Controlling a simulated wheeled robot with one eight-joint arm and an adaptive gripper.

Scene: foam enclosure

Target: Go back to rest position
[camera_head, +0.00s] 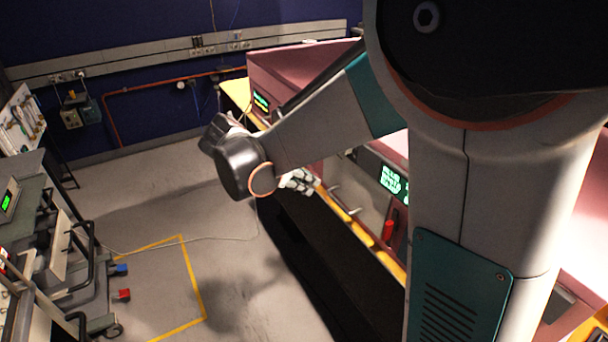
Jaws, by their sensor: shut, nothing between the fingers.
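My arm crosses the right half of the head view, and its forearm reaches left to a dark wrist joint over the edge of the foam enclosure (285,62). My gripper (300,181) shows small and pale just right of the wrist, in front of the enclosure's open side. It is shut, and I see nothing held in it. The wrist hides part of it.
A yellow-edged bench front (347,222) runs below the enclosure, with green-lit displays (391,179) and a red object (388,230). A wheeled equipment cart (60,250) stands at left. Grey floor with yellow tape (188,270) lies clear between.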

